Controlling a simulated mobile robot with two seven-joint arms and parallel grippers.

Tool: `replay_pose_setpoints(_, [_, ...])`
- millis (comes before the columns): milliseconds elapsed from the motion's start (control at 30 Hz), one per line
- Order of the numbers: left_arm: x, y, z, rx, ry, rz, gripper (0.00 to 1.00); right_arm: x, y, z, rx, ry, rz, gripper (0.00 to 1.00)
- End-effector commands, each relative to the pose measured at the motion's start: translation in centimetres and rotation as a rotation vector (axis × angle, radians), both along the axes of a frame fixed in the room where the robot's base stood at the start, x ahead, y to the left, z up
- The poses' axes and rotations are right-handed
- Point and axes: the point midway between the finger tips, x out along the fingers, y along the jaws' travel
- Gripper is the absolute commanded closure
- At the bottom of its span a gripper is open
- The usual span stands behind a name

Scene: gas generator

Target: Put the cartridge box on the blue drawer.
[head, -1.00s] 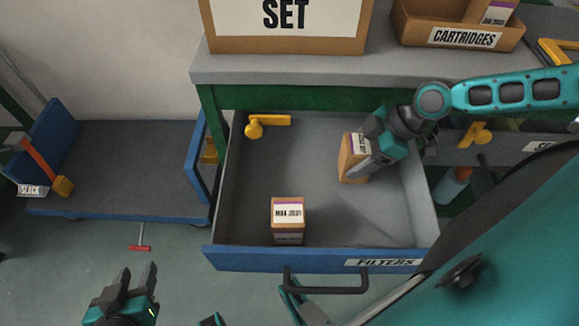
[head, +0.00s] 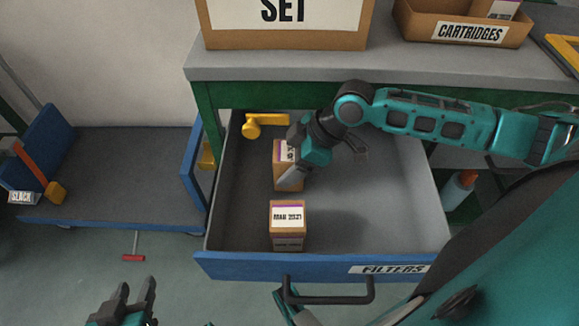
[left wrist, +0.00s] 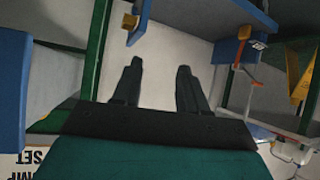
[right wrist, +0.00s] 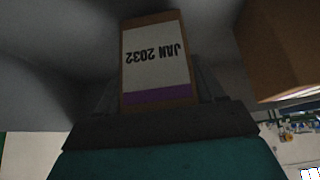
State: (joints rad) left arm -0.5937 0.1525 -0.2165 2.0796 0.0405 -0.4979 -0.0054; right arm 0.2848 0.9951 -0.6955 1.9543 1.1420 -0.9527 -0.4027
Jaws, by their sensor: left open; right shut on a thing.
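The blue drawer (head: 230,262), labelled FILTERS, is pulled open below the bench. My right gripper (head: 290,168) is inside it, shut on a small brown box (head: 282,180) with a white and purple label. In the right wrist view this held box (right wrist: 158,62) reads JAN 2032. I cannot tell if it touches the drawer floor. A second brown box (head: 287,232) with a similar label stands in front of it, near the drawer's front panel. My left gripper (head: 132,292) is open and empty, low at the left; its fingers show in the left wrist view (left wrist: 158,90).
A CARTRIDGES bin (head: 462,25) with a box in it stands on the bench (head: 300,67), beside a SET box (head: 285,40). A blue cart (head: 110,180) stands left of the drawer. The drawer's right half is clear.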

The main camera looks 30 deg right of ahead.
Motion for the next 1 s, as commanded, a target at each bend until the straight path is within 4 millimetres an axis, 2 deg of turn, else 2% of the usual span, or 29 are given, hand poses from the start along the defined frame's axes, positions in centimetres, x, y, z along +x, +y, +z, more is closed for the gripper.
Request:
replay_pose_setpoints(33, [0.1,-0.1,-0.5,-0.001,0.002,-0.001,0.57,0.0,0.0,-0.9,0.001,-0.001,0.0,0.66])
replay_pose_setpoints(67, [0.1,-0.1,-0.4,-0.002,0.004,-0.003,0.57,0.0,0.0,-1.1,0.001,-0.001,0.0,0.66])
replay_pose_setpoints(233, [0.6,-0.4,0.8,-0.011,-0.018,-0.001,0.57,0.0,0.0,-0.9,0.0,-0.001,0.002,0.66])
replay_pose_setpoints(400, [0.7,-0.5,0.9,-0.016,-0.02,0.0,0.57,0.0,0.0,-1.2,0.001,-0.001,0.001,0.66])
replay_pose_setpoints(433, [0.7,-0.5,0.8,-0.015,-0.019,0.0,0.57,0.0,0.0,-1.1,0.0,-0.001,0.002,0.29])
replay_pose_setpoints(500, [0.6,-0.5,0.8,-0.015,-0.018,0.0,0.57,0.0,0.0,-1.1,0.0,-0.001,0.002,0.22])
replay_pose_setpoints(667, [0.6,-0.5,0.6,-0.014,-0.015,0.0,0.57,0.0,0.0,-1.1,0.0,0.0,0.002,0.07])
replay_pose_setpoints(900, [0.5,-0.5,0.5,-0.013,-0.011,0.0,0.57,0.0,0.0,-1.1,0.0,-0.001,0.002,0.06])
replay_pose_setpoints(1000, [0.4,-0.5,0.7,-0.012,-0.01,-0.001,0.57,-0.2,-0.3,-0.3,-0.002,-0.001,0.0,0.06])
